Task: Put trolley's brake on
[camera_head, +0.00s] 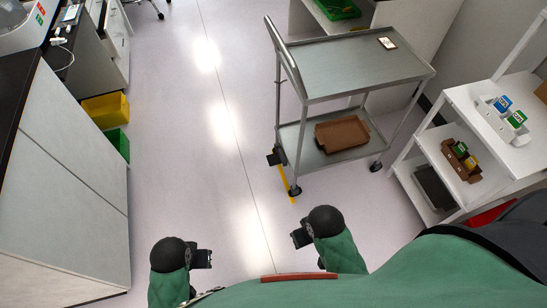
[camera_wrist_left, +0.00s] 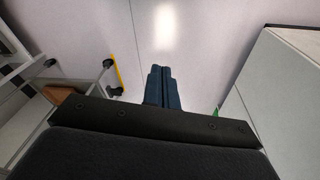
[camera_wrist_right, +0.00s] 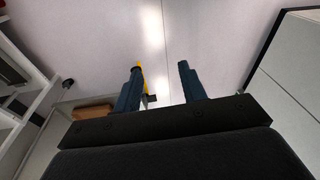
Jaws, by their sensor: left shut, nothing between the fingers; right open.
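The grey metal trolley (camera_head: 350,62) stands right of centre in the head view, with a push handle on its left end. Its black caster wheels show below the lower shelf, and a black caster part (camera_head: 277,157) sticks out at the left corner. I cannot tell the brake's position. My left gripper (camera_head: 206,259) is shut and empty at the bottom left, apart from the trolley; its fingers also show together in the left wrist view (camera_wrist_left: 161,87). My right gripper (camera_head: 297,239) is open and empty, nearer the trolley but not touching it; its spread fingers show in the right wrist view (camera_wrist_right: 160,85).
A brown tray (camera_head: 342,138) lies on the trolley's lower shelf. A white shelf rack (camera_head: 470,150) stands at the right. Cabinets (camera_head: 60,190) and yellow and green bins line the left. The floor between is clear.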

